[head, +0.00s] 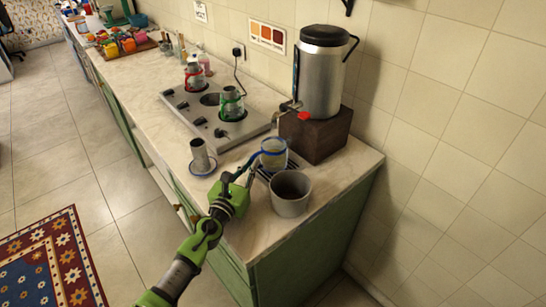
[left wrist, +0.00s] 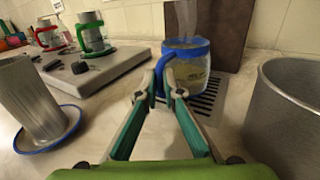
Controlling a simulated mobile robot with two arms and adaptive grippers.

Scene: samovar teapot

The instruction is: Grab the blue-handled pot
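The blue-handled pot (head: 274,157) is a clear glass with a blue band and handle. It stands upright on the dark drip grate (left wrist: 206,98) in front of the samovar (head: 319,80), below its tap. My left gripper (head: 236,180) reaches it from the front left. In the left wrist view, the fingertips (left wrist: 161,72) are on both sides of the blue handle and appear closed on it; the pot (left wrist: 189,72) is just beyond them. A pale streak shows above the pot; I cannot tell if it is water. My right gripper is out of view.
A grey metal pot (head: 290,194) stands close on the right. A metal cup (head: 199,155) on a blue-rimmed saucer (left wrist: 72,134) is on the left. The stove (head: 213,118) holds a green-handled pot (head: 231,104) and a red-handled pot (head: 195,77). The counter's front right corner is bare.

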